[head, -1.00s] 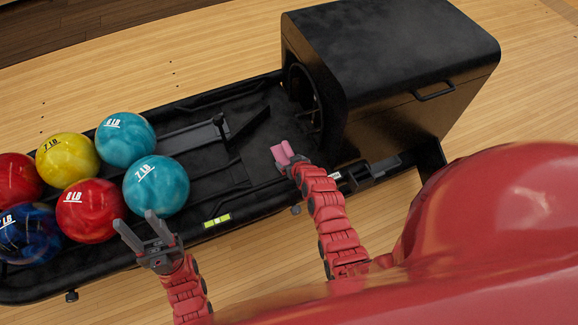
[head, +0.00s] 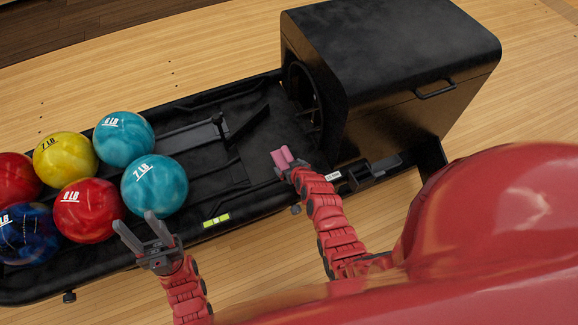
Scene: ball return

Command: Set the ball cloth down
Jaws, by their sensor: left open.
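The ball cloth (head: 281,157) is a small pink piece at the tip of my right gripper (head: 287,165), over the right part of the black ball return tray. My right gripper appears shut on the cloth; its fingers are small and partly hidden by it. I cannot tell whether the cloth touches the tray. My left gripper (head: 137,229) is open and empty at the front edge of the tray, just below the nearer teal ball (head: 155,186).
The black tray (head: 262,202) holds several balls at its left, including a red ball (head: 87,210) and a yellow ball (head: 66,159). A black housing (head: 391,55) with a round opening stands at the right end. The tray middle is largely clear.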

